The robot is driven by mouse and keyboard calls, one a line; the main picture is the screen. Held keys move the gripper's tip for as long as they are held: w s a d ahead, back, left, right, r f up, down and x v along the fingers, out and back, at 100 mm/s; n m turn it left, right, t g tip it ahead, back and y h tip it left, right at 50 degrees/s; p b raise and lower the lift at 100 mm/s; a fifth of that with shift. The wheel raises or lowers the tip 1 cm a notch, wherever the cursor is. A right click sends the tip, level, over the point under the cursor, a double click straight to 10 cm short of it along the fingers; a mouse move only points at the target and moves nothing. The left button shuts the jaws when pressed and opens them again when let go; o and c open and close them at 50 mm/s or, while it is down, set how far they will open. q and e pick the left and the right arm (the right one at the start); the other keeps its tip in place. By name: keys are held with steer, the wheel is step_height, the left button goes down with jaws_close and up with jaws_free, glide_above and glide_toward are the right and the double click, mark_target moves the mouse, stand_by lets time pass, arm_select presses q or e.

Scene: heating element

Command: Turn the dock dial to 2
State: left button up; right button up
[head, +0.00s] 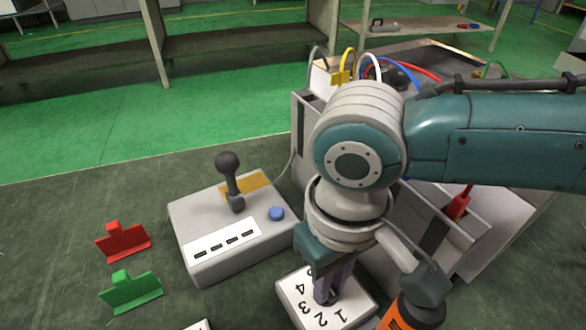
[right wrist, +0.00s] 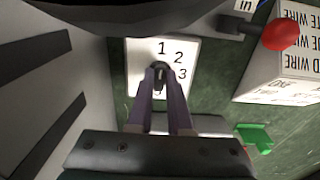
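The dock dial is a dark knob (right wrist: 160,70) on a white numbered plate (right wrist: 140,55). In the right wrist view the figures 1, 2 and 3 run from its top round to its right; lower figures are partly hidden. In the head view the plate (head: 295,295) lies at bottom centre, partly under my arm. My right gripper (right wrist: 160,78) points down at the plate, its two purple fingers on either side of the knob and close against it. The fingers cover much of the knob, so I cannot tell which number it points at. My left gripper is out of view.
A grey box with a black joystick (head: 229,178) and blue button (head: 276,213) stands left of the plate. Red (head: 123,243) and green (head: 131,291) brackets lie further left. A grey cabinet with coloured wires (head: 373,68) stands behind my arm. An orange-and-black object (head: 398,318) shows at lower right.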

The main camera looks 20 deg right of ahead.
jaws_close()
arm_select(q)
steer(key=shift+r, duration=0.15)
arm_select(e)
steer(key=shift+s+r+m+p, duration=0.1)
steer(key=shift+r+m+p, duration=0.1)
steer(key=shift+m+p, duration=0.7)
steer(key=m+p, duration=0.1)
steer(key=p, duration=0.1)
steer(key=shift+a+m+p, duration=0.1)
steer(key=shift+m+p, duration=1.2)
steer(key=shift+m, duration=0.3)
arm_select(q)
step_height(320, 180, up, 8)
steer(key=p, duration=0.1)
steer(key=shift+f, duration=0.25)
arm_select(e)
steer(key=shift+a+f+m, duration=0.1)
steer(key=shift+f+m, duration=0.05)
steer(key=shift+m, duration=1.25)
